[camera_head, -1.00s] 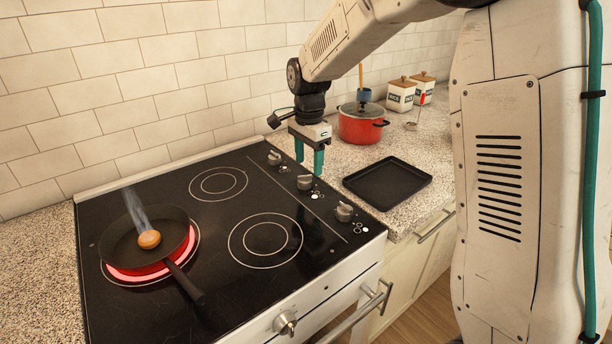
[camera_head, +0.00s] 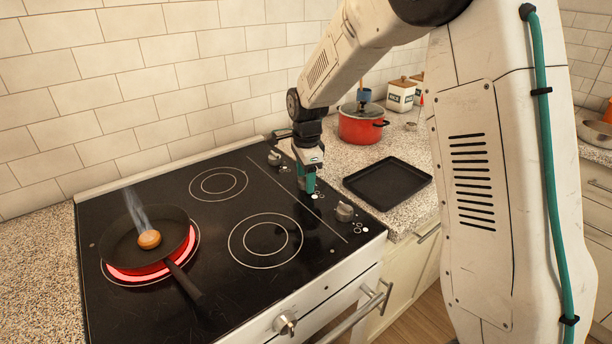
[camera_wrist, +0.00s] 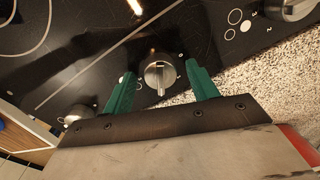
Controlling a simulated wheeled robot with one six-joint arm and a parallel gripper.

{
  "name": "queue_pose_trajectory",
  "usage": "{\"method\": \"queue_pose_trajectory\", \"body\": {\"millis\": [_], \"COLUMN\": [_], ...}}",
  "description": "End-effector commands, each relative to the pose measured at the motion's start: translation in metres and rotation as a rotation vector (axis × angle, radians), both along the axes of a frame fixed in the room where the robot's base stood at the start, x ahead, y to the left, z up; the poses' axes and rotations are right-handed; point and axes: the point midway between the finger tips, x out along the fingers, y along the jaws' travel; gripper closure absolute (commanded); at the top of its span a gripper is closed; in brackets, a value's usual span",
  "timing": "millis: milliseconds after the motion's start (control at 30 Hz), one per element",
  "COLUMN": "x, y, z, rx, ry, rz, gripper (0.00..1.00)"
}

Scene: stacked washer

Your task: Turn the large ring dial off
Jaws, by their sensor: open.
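Several silver dials sit along the right side of the black cooktop. The middle dial (camera_wrist: 159,76) lies between my fingers in the wrist view, with a gap on each side. The back dial (camera_head: 274,158) and the front dial (camera_head: 344,212) stand clear of my gripper. I cannot tell from markings which one is the large ring dial. My gripper (camera_head: 308,188) points down over the middle dial and mostly hides it in the head view. Its green fingers (camera_wrist: 160,70) are open. The front left ring (camera_head: 117,273) glows red under a black pan (camera_head: 112,243).
A round brown food item (camera_head: 149,239) steams in the pan. A black tray (camera_head: 387,184) and a red pot (camera_head: 361,127) stand on the counter to the right. A tiled wall (camera_head: 130,80) rises behind. The two right-hand rings are bare.

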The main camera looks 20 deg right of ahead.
Motion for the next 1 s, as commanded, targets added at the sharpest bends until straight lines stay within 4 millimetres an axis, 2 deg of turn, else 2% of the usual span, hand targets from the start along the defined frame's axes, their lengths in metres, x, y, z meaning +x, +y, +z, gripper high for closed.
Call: {"method": "queue_pose_trajectory", "body": {"millis": [167,333,667,1000], "x": [0.0,0.0,0.0003,0.0009], "y": [0.0001,0.0,-0.0004,-0.0007], "z": [-0.0001,0.0,0.0002,0.0006], "rx": [0.0,0.0,0.0,0.001], "ry": [0.0,0.0,-0.001,-0.002], "rz": [0.0,0.0,0.026,0.225], "gripper": [0.42,0.86,0.86,0.86]}}
